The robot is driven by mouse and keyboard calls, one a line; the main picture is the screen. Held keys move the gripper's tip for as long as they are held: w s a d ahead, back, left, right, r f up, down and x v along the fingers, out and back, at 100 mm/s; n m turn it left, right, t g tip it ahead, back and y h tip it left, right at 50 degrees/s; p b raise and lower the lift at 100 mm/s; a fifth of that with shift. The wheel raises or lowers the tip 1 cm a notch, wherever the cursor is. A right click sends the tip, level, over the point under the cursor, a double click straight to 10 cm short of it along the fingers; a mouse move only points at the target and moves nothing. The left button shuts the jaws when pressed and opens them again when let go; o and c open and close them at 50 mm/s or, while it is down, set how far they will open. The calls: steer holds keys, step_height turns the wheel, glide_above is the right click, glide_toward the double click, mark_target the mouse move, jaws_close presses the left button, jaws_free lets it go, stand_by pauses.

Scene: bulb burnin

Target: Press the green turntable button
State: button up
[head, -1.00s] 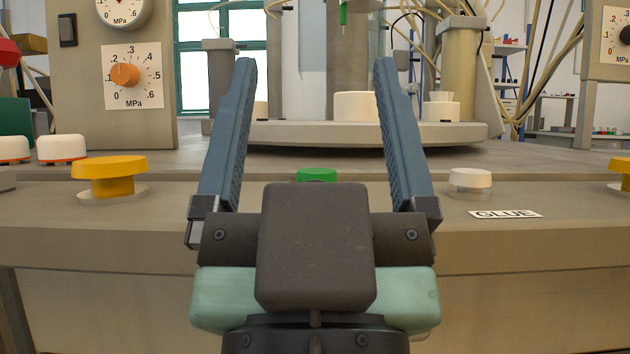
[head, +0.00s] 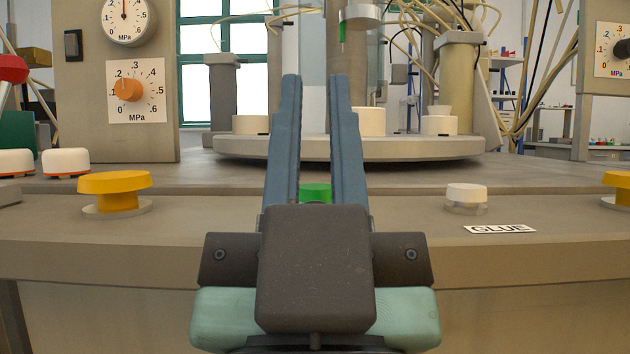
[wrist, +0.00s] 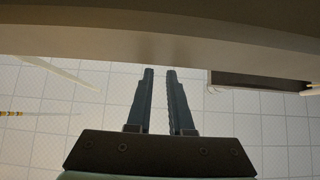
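The green button (head: 316,191) sits on the front ledge of the machine bench. In the head view it shows between my two fingers, and its lower part is hidden behind my gripper's body. My gripper (head: 315,80) points forward over the scene with a narrow gap between its blue fingers and nothing between them. In the wrist view my gripper (wrist: 160,72) has its fingertips near the bench's front edge, with a small gap. The button does not show there. The round turntable (head: 245,151) stands behind the button, with white cylinders on it.
A yellow button (head: 113,190) is on the ledge to the left. A white button (head: 466,197) is to the right, above a GLUE label (head: 500,229). Another yellow button (head: 620,186) is at the right edge. A panel with an orange dial (head: 128,90) stands at the back left.

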jaws_close()
steer(key=shift+r, duration=0.1)
stand_by(1.1)
